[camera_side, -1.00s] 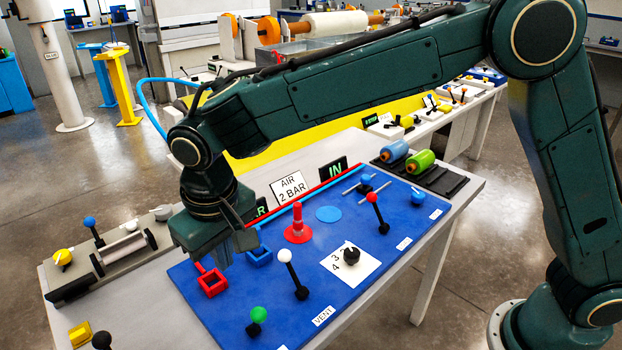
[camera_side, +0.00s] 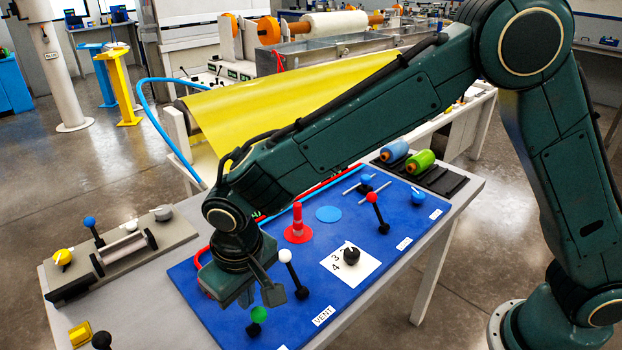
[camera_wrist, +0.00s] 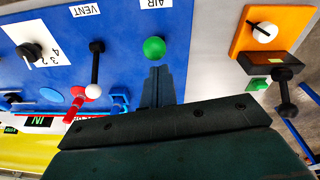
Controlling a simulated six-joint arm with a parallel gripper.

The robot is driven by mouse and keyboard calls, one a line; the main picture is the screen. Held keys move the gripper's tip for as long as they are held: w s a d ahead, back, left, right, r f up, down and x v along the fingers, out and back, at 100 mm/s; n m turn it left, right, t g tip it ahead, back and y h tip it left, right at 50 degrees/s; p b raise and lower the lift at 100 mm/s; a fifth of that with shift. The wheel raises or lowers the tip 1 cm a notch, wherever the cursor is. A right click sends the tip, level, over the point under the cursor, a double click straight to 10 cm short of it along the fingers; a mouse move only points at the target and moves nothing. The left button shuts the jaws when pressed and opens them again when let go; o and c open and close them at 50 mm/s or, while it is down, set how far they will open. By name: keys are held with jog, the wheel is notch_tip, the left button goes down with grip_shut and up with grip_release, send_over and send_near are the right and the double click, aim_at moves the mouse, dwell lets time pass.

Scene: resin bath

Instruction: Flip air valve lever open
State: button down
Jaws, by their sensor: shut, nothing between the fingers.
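The air valve lever has a green ball knob (camera_side: 259,314) on a short black base, near the front edge of the blue panel (camera_side: 208,317). In the wrist view the green knob (camera_wrist: 154,47) lies below the AIR label (camera_wrist: 156,3), and it hides most of its stem. My gripper (camera_side: 243,300) is low over the panel, just behind and left of the knob. In the wrist view my gripper (camera_wrist: 160,72) points up at the knob, with its two fingers together and empty. The tips look close to the knob; I cannot tell whether they touch.
A white-knobbed lever (camera_side: 285,256) stands close on the right, by the VENT label (camera_side: 323,316). An orange block with a switch (camera_wrist: 262,32) is at the wrist view's right.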

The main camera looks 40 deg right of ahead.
aim_at(258, 316)
dwell(0.3)
jog(key=shift+s, duration=0.5)
jog(key=shift+s+f+t, duration=0.2)
jog(key=shift+s+t, duration=0.3)
jog(key=shift+s, duration=0.25)
jog(key=shift+s+f, duration=0.2)
jog(key=shift+s, duration=0.25)
jog(key=shift+w+a+r, duration=0.1)
jog(key=shift+w+r, duration=0.25)
jog(key=shift+w, duration=0.1)
jog(key=w+v, duration=0.1)
jog(key=v, duration=1)
jog(key=shift+a+r, duration=0.25)
